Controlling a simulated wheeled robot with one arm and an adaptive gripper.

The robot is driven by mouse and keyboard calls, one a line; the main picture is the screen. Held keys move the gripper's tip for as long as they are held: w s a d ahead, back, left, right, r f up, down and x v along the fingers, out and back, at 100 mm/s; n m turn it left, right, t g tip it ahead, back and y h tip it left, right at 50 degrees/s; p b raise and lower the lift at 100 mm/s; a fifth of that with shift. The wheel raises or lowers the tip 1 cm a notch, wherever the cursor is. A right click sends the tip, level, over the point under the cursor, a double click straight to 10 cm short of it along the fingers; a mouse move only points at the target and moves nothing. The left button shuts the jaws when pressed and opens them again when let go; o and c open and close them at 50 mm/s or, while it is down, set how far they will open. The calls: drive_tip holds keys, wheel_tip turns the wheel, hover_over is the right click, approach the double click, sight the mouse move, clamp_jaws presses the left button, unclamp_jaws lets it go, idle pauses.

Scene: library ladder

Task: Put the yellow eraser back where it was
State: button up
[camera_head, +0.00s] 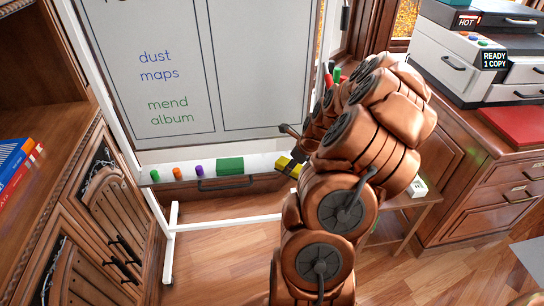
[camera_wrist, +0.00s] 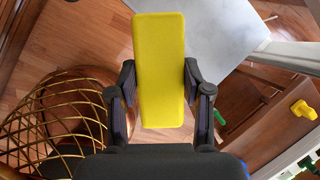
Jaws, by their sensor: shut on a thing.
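The yellow eraser (camera_wrist: 160,65) is a long block between the two fingers of my gripper (camera_wrist: 160,88) in the wrist view; its far end sticks out beyond the fingertips. In the head view, the eraser (camera_head: 287,166) shows at the right part of the white whiteboard tray (camera_head: 262,162), partly hidden by my gripper and arm. I cannot tell whether it touches the tray. A green block (camera_head: 230,166) lies on the tray to its left. The tray's right end is hidden behind my arm.
Green (camera_head: 155,175), orange (camera_head: 177,173) and purple (camera_head: 199,170) marker-like pieces stand at the tray's left. The whiteboard (camera_head: 200,75) rises behind. A wooden cabinet (camera_head: 95,200) is at left; a copier (camera_head: 460,60) stands at right.

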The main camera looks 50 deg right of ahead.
drive_tip(key=w, duration=0.6)
drive_tip(key=shift+w+a, duration=0.15)
drive_tip(key=shift+a, duration=0.05)
drive_tip(key=shift+w+a+f, duration=0.1)
drive_tip(key=shift+w+f, duration=0.1)
drive_tip(key=shift+w, duration=0.55)
drive_tip(key=shift+w+f, duration=0.2)
drive_tip(key=shift+w, duration=0.5)
drive_tip(key=shift+f, duration=0.4)
drive_tip(key=o, duration=1)
drive_tip(key=shift+s+r, duration=0.1)
